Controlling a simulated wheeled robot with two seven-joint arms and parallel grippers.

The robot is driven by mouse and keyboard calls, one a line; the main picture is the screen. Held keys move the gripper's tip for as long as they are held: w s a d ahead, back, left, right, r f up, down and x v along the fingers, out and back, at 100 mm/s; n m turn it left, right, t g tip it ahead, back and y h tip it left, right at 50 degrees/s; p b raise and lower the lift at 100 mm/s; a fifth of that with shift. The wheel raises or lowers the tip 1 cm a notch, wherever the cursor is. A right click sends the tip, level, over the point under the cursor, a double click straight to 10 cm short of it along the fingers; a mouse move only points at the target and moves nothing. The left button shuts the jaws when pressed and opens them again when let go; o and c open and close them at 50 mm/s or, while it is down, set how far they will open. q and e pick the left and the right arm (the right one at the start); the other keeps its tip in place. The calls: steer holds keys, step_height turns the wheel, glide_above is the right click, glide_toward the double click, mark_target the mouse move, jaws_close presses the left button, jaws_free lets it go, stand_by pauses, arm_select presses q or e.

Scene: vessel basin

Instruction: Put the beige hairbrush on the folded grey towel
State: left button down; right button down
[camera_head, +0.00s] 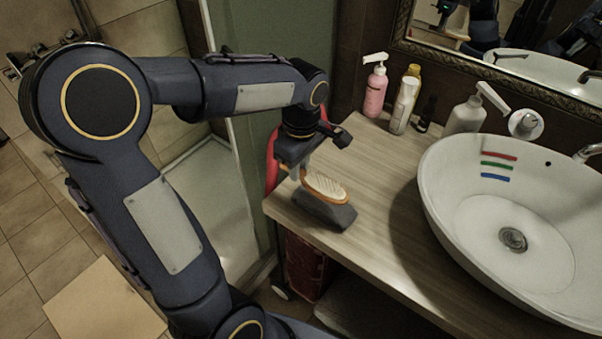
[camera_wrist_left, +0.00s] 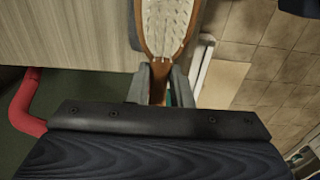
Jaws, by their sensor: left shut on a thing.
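The beige hairbrush (camera_head: 325,187) has an orange-brown rim and handle, with its pale bristle side facing up. My left gripper (camera_head: 296,170) is shut on its handle. The folded grey towel (camera_head: 324,212) lies at the left end of the counter, and the brush head is over it. I cannot tell whether the brush touches the towel. In the left wrist view the hairbrush (camera_wrist_left: 166,28) points away from the fingers of my left gripper (camera_wrist_left: 159,88), which pinch the handle from both sides. My right gripper is not in view.
The wooden counter (camera_head: 385,180) is clear right of the towel, up to the white basin (camera_head: 450,195). The counter's left edge is close to the towel.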

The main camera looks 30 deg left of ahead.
mark_target(300, 185)
arm_select(q)
steer(key=shift+w+a+f, duration=0.15)
steer(key=shift+w+f, duration=0.25)
steer(key=shift+f, duration=0.15)
steer(key=shift+w+f, duration=0.15)
steer(key=shift+f, duration=0.75)
steer(key=shift+w+f, duration=0.1)
steer(key=shift+f, duration=0.8)
steer(key=shift+f, duration=0.2)
steer(key=c, duration=1.3)
jaws_free()
steer(key=shift+r, duration=0.15)
